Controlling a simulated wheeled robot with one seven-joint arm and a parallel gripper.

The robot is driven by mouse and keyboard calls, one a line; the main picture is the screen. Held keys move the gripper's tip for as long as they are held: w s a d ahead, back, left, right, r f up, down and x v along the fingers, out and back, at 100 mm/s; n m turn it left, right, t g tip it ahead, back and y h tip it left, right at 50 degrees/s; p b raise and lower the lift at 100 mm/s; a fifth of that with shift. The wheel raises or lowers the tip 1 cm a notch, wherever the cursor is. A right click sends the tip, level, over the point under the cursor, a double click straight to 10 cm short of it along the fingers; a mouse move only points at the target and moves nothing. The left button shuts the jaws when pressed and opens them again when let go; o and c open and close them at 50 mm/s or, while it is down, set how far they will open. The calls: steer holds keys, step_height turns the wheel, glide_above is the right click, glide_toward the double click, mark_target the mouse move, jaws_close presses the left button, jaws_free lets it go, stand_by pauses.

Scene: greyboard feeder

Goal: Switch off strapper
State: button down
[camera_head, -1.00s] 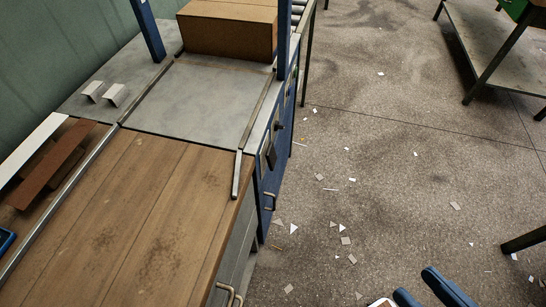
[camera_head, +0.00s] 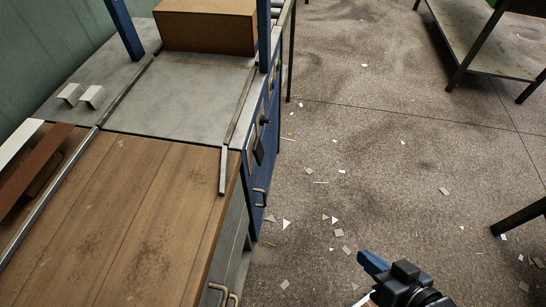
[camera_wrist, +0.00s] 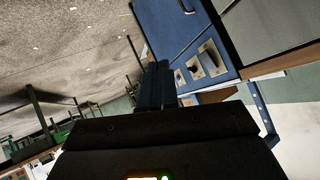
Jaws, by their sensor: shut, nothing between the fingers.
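The strapper (camera_head: 190,101) stands at the left in the head view, with a grey top, blue posts and a blue side panel (camera_head: 256,187). A dark knob (camera_head: 265,120) and a dark lever-like part (camera_head: 258,151) are on that side. The wrist view shows the blue panel (camera_wrist: 185,25) with a dark knob on a light plate (camera_wrist: 211,59) and a smaller control (camera_wrist: 180,77). My gripper (camera_head: 369,261) is at the lower right in the head view, over the floor and apart from the panel. Its blue fingers (camera_wrist: 156,86) are shut and empty. Switch markings are too small to read.
A brown box (camera_head: 207,27) sits on the strapper's far part. A wooden table (camera_head: 125,210) adjoins its near side. The floor right of the panel is open, with paper scraps. A grey bench (camera_head: 480,40) stands at the upper right.

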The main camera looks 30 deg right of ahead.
mark_target(262, 157)
steer(key=w+d+f+m+g+y+b, duration=0.25)
steer(key=w+f+m+y, duration=0.2)
steer(key=w+f, duration=0.75)
steer(key=w+d+r+t+y, duration=0.1)
steer(key=w+d+r+y, duration=0.2)
steer(key=w+r+y, duration=0.1)
steer(key=w+d+r+n+t+y+b, duration=0.1)
steer(key=w+d+r+y, duration=0.2)
steer(key=w+r, duration=0.4)
steer(key=shift+w+y, duration=0.65)
steer(key=shift+w, duration=0.4)
steer(key=x, duration=1.4)
steer(key=shift+w+p, duration=0.15)
steer(key=shift+p, duration=0.15)
